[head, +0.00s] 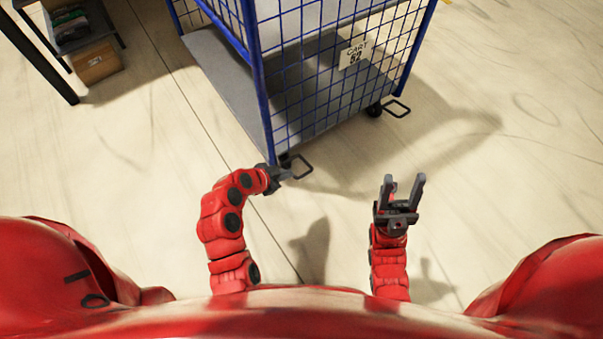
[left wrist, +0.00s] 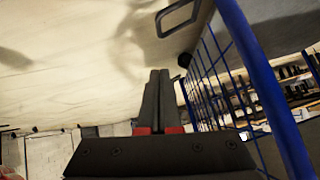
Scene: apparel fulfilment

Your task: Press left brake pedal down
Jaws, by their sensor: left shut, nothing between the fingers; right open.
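The blue wire cart (head: 325,75) has two dark wire-loop brake pedals at its near side. The left brake pedal (head: 303,166) sticks out by the cart's near corner; the right brake pedal (head: 398,108) is by the far right caster. My left gripper (head: 284,174) is shut and empty, right beside the left pedal. In the left wrist view, the shut fingers (left wrist: 158,75) appear with the left pedal loop (left wrist: 177,18) apart from them near the top edge. My right gripper (head: 404,182) is open and empty over bare floor.
A blue corner post (left wrist: 262,85) and mesh stand close to my left gripper. A dark rack (head: 85,40) with a cardboard box (head: 96,64) is at the upper left. A sign reading "CART 52" (head: 353,55) hangs on the mesh. The floor to the right is clear.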

